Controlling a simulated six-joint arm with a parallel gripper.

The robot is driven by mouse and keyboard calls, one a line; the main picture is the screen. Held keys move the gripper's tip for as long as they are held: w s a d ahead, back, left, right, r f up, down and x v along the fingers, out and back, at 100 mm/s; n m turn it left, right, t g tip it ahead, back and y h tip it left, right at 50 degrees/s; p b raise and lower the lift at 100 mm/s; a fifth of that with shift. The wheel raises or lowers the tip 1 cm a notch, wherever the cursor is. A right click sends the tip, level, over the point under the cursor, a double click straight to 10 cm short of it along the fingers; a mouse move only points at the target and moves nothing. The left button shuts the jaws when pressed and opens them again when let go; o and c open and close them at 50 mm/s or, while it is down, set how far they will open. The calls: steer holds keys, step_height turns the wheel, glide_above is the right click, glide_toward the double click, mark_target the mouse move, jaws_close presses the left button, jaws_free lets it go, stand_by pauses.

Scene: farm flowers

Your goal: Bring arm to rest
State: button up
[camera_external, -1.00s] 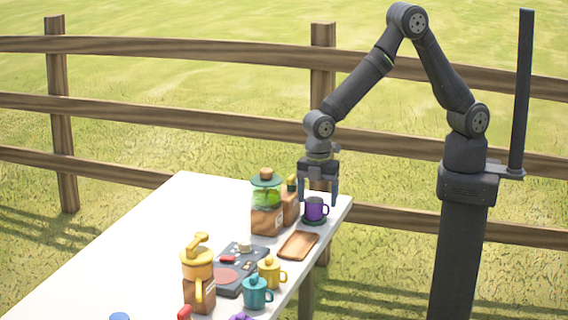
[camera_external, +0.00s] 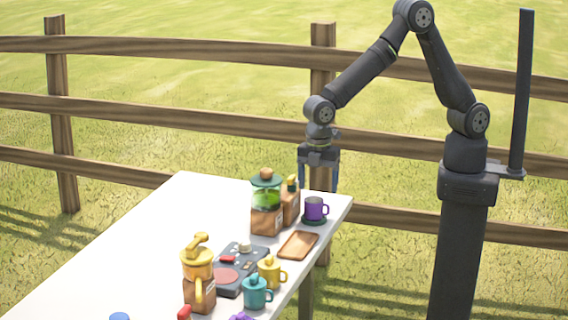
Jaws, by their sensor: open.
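My gripper (camera_external: 318,186) hangs pointing down above the far right corner of the white table (camera_external: 135,225). Its fingers are apart and nothing is between them. Just below it, the purple mug (camera_external: 314,208) stands upright on a dark green coaster (camera_external: 314,222). The fingertips are a little above the mug's rim; the mug is free of the gripper.
A jar with a green lid (camera_external: 266,200) and a brown container (camera_external: 290,205) stand left of the mug. A wooden tray (camera_external: 298,245), yellow mug (camera_external: 270,272), teal mug (camera_external: 256,293), dark panel (camera_external: 240,268) and yellow-topped grinder (camera_external: 198,275) are nearer. The table's left side is clear.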

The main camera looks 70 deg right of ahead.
step_height(320, 180, down, 7)
steer(key=shift+f, duration=0.15)
steer(key=shift+w+a+r, duration=0.1)
steer(key=shift+r, duration=0.15)
step_height(320, 180, up, 4)
steer(key=shift+f, duration=0.15)
steer(key=w+d+r, duration=0.3)
steer(key=d+r, duration=0.4)
steer(key=d, duration=0.5)
steer(key=w+d+f+m, duration=0.2)
steer(key=d+f+m, duration=0.2)
steer(key=d, duration=0.7)
steer(key=w+d+f+m, duration=0.3)
steer(key=d+f+m, duration=0.2)
steer(key=d+m, duration=0.3)
steer(key=w+d+f+m, duration=0.2)
steer(key=d+f+m, duration=0.3)
steer(key=d, duration=1)
steer(key=shift+w+d+m, duration=0.2)
steer(key=shift+d+m, duration=0.2)
